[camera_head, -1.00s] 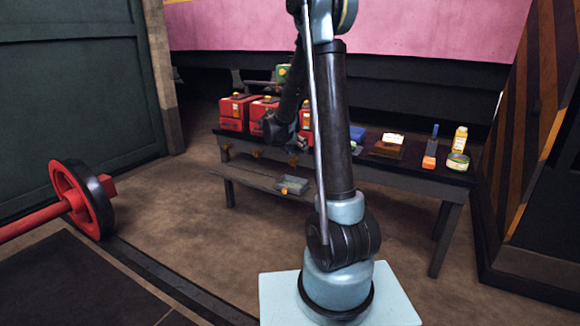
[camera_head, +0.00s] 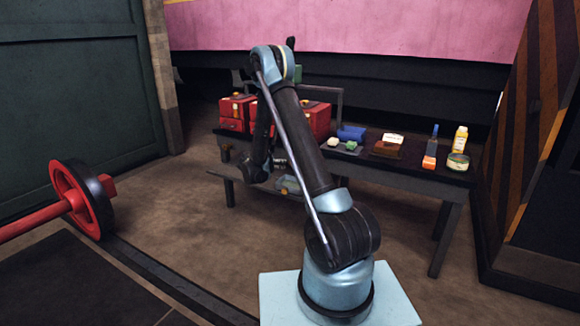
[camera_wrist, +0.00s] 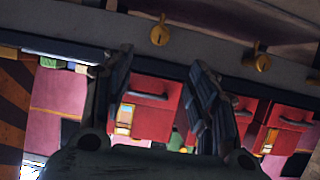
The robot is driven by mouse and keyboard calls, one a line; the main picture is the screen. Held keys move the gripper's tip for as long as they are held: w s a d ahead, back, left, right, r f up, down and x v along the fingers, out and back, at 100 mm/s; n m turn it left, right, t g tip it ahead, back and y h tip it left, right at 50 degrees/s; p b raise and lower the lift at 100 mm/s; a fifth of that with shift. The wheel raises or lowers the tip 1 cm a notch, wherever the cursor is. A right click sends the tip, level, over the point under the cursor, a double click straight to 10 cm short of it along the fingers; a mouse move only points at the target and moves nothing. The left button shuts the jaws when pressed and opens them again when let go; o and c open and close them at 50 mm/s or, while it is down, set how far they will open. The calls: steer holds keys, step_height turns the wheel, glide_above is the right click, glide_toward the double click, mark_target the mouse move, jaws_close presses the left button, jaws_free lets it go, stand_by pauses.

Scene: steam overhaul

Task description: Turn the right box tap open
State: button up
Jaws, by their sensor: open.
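The red boxes stand in a row on the bench; the right box (camera_head: 318,118) shows partly behind my arm. In the wrist view, which is turned roughly upside down, the right box's red front (camera_wrist: 152,112) shows between my fingers. A brass tap (camera_wrist: 160,33) on the bench front lies just beyond the fingertips of my gripper (camera_wrist: 160,62), apart from them. A second brass tap (camera_wrist: 258,60) is to its right in that view. My gripper is open and empty. In the head view the left tap (camera_head: 226,152) shows; my arm hides the others.
The bench (camera_head: 420,178) also holds a blue item (camera_head: 351,132), a brown block (camera_head: 387,150), a yellow bottle (camera_head: 460,139) and a tin (camera_head: 458,161). A tray (camera_head: 290,185) sits on the lower shelf. A red wheel (camera_head: 80,196) stands at left. The floor between is clear.

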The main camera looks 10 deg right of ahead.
steer(key=x, duration=1.7)
steer(key=shift+w+d, duration=0.15)
